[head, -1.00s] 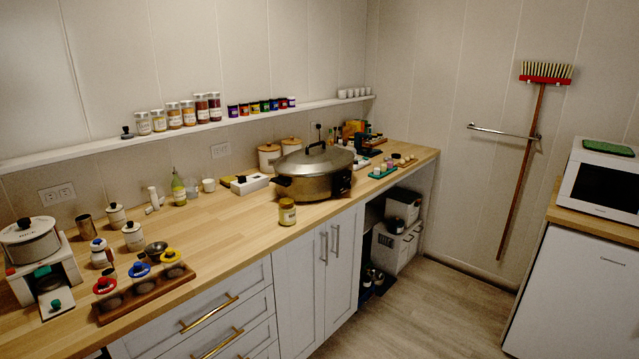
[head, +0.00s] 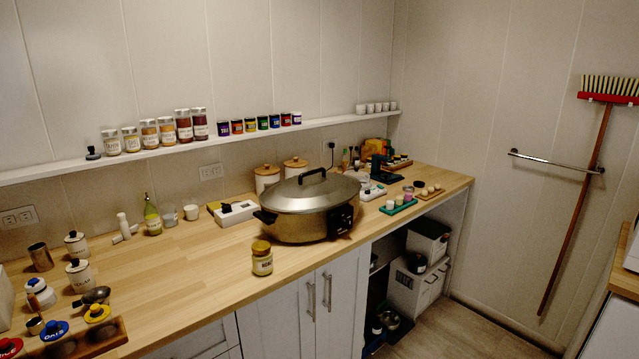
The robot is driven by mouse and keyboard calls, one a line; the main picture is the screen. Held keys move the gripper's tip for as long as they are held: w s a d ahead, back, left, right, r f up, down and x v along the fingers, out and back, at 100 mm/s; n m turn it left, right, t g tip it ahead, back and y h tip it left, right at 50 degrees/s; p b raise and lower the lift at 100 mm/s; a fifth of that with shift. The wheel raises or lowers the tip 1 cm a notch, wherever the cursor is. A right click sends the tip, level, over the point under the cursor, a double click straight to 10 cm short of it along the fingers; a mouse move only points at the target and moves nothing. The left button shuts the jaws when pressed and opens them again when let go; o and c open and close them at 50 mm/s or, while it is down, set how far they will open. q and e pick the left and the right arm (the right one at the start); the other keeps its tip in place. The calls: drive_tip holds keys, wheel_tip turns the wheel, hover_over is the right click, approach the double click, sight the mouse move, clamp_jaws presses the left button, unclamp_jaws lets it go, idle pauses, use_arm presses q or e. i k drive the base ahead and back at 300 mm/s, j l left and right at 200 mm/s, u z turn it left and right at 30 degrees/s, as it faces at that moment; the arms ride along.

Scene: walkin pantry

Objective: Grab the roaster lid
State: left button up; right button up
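The roaster lid (head: 305,192) is a domed grey metal cover with a dark loop handle (head: 311,175) on top. It sits on the oval metal roaster (head: 296,226), which stands on the wooden counter near the middle of the head view. The roaster has a dark side handle at its left and a dark control panel at its front right. Neither of my grippers shows in the head view.
A yellow-lidded jar (head: 262,260) stands in front of the roaster near the counter's front edge. A white box (head: 237,213) is at its left, and two canisters (head: 267,177) stand behind. Small trays (head: 398,204) lie to the right. The counter (head: 180,265) left of the jar is largely clear.

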sight(317, 188)
drive_tip(key=i+l, duration=0.4)
drive_tip(key=i+l+u, duration=0.15)
drive_tip(key=i+l, duration=0.2)
drive_tip(key=l, duration=0.15)
drive_tip(key=i+l, duration=0.35)
drive_tip(key=l, duration=0.15)
drive_tip(key=i+l+u, duration=0.15)
drive_tip(key=i+l, duration=0.2)
drive_tip(key=l, duration=0.2)
